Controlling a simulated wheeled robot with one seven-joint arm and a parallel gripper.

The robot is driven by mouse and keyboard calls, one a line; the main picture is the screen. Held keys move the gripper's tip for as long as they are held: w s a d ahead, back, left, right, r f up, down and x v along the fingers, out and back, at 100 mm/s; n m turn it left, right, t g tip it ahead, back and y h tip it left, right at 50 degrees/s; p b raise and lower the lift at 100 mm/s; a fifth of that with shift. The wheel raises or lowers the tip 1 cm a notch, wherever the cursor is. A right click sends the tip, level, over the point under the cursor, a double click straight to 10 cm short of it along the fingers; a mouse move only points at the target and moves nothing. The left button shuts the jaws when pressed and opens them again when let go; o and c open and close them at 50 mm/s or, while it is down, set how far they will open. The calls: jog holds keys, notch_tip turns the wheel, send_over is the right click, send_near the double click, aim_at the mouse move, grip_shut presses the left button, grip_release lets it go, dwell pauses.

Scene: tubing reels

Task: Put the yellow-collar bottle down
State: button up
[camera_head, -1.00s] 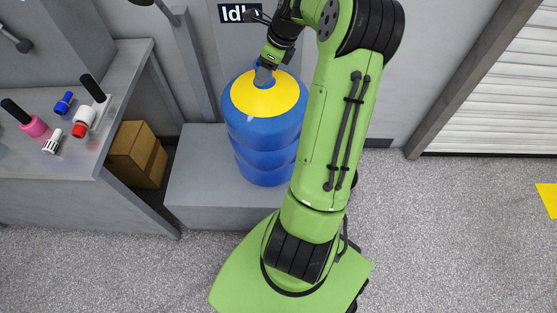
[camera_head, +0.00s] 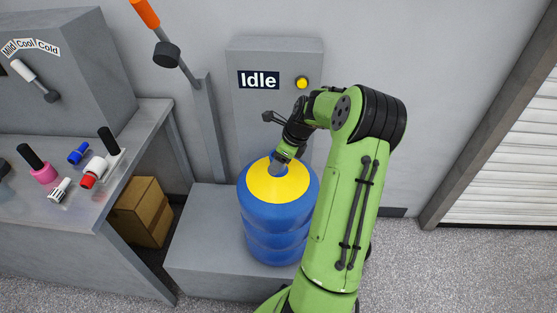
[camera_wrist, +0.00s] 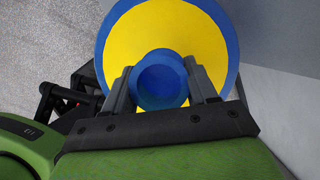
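The yellow-collar bottle (camera_head: 264,212) is a large blue ribbed bottle with a yellow cone at its top. It stands upright, at or just over the low grey platform (camera_head: 200,225); its bottom edge is partly hidden by my arm, so I cannot tell if it bears its weight there. My gripper (camera_head: 277,168) points down at the bottle's neck. In the wrist view the two fingers of my gripper (camera_wrist: 160,88) lie on either side of the blue neck, close against it. The yellow collar (camera_wrist: 160,30) surrounds the neck.
A grey panel reading "Idle" (camera_head: 258,80) with a yellow button (camera_head: 302,82) stands behind the bottle. A grey counter (camera_head: 50,222) at left holds several small coloured items. A cardboard box (camera_head: 142,210) sits under it. Open floor (camera_head: 440,270) lies at right.

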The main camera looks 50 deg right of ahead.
jog(key=o, duration=0.3)
jog(key=shift+o, duration=0.2)
jog(key=shift+r, duration=0.1)
jog(key=p+v, duration=0.4)
jog(key=v, duration=0.8)
jog(key=a+r+n+h, duration=0.1)
jog(key=a+r+n, duration=0.2)
jog(key=a+n, duration=0.3)
jog(key=a+r+n+g+h, duration=0.15)
jog(key=a+n, duration=0.25)
jog(key=a, duration=0.4)
jog(key=a+r+n, duration=0.3)
jog(key=a+n, duration=0.2)
jog(key=a, duration=0.1)
jog(key=s+a+r+n+t, duration=0.1)
jog(key=s+a+n+t, duration=0.2)
jog(key=s+a+n, duration=0.9)
jog(key=s+n, duration=0.2)
jog(key=n, duration=0.2)
jog(key=shift+s+r+y, duration=0.2)
jog(key=shift+r+y, duration=0.15)
jog(key=shift+r, duration=0.05)
